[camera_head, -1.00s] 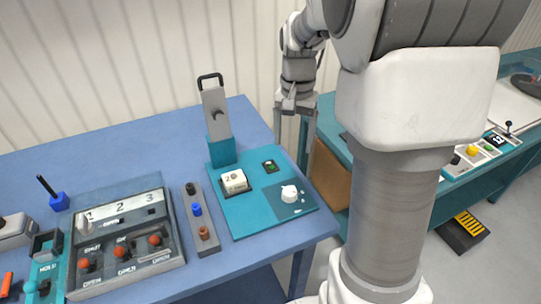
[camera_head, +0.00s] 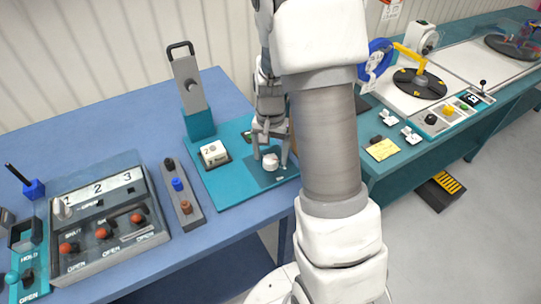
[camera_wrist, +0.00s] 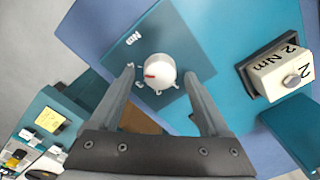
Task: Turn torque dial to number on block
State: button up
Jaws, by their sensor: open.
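The torque dial is a white round knob (camera_wrist: 160,72) with a red mark pointing left in the wrist view. It sits on a dark teal square plate, with small white figures along its lower side that I cannot read. The dial also shows in the head view (camera_head: 270,160). My gripper (camera_head: 271,163) is open above the dial, with one finger on each side and visible gaps between fingers and knob in the wrist view. The cream block (camera_wrist: 284,73) reads "2" and "2 Nm". It sits in a dark holder left of the dial in the head view (camera_head: 213,152).
A grey upright post on a teal base (camera_head: 199,124) stands behind the block. A grey strip with several knobs (camera_head: 181,194) and a lever box (camera_head: 108,220) lie to the left. A second teal bench (camera_head: 400,170) is on the right.

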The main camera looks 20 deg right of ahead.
jog(key=shift+f, duration=0.35)
grip_shut()
